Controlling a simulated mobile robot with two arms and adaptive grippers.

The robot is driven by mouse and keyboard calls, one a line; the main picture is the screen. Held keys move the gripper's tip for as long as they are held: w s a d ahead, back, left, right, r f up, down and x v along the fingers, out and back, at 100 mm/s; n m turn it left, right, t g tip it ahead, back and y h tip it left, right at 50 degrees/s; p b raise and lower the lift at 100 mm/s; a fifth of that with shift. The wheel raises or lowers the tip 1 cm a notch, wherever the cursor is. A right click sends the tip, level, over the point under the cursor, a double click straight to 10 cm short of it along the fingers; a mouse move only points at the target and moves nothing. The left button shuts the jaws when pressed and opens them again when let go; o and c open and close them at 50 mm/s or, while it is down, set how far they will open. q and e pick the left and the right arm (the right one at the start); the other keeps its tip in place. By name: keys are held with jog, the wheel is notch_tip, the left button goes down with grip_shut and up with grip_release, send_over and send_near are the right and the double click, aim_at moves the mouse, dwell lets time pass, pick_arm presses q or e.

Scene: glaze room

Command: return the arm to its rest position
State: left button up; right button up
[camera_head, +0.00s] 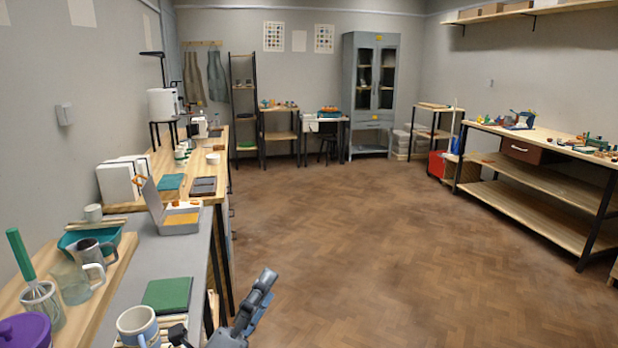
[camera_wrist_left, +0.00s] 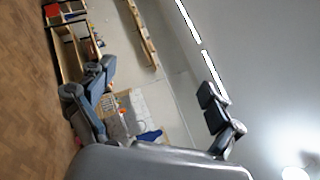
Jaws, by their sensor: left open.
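My left gripper (camera_head: 222,303) shows at the bottom of the head view, beside the front edge of the grey-topped bench. One grey jointed finger stands out over the floor, and a dark part shows near the mug. In the left wrist view the gripper (camera_wrist_left: 157,79) has its two fingers spread wide apart, with nothing held between them. The wrist view is tilted, with wall, shelf and floor behind the fingers. My right gripper is in neither view.
Close to the gripper stand a white-blue mug (camera_head: 138,326) and a green book (camera_head: 167,294). A glass jug (camera_head: 72,282), whisk (camera_head: 40,300) and hinged box (camera_head: 180,222) are also on the left benches. The wooden floor (camera_head: 350,240) is clear in the middle.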

pick_arm(q)
jog(key=s+a+f+n+g+y, duration=0.3)
jog(key=a+f+n+y, duration=0.35)
jog(key=f+n, duration=0.35)
jog(key=s+a+f+n+g+y, duration=0.35)
jog(key=a+f+n+y, duration=0.3)
jog(key=f+n, duration=0.35)
jog(key=s+f+n+g+h, duration=0.1)
jog(key=s+f+n+g, duration=0.35)
jog(key=s+f, duration=0.4)
jog(key=s+f+n+g+h, duration=0.1)
jog(key=s+f+n+g, duration=0.3)
jog(key=s, duration=0.7)
notch_tip(320, 180, down, 28)
jog(key=s+r+m+g, duration=0.1)
jog(key=s+m+g, duration=0.1)
jog(key=g, duration=0.1)
jog(key=s+a+f, duration=0.1)
jog(key=s+f, duration=0.7)
jog(key=s+a+f, duration=0.2)
jog(key=s+f, duration=0.5)
jog(key=s, duration=0.1)
jog(key=shift+s+a+f+g, duration=0.2)
jog(key=shift+a+f+g, duration=0.05)
jog(key=shift+f+g, duration=0.15)
jog(key=shift+r, duration=0.1)
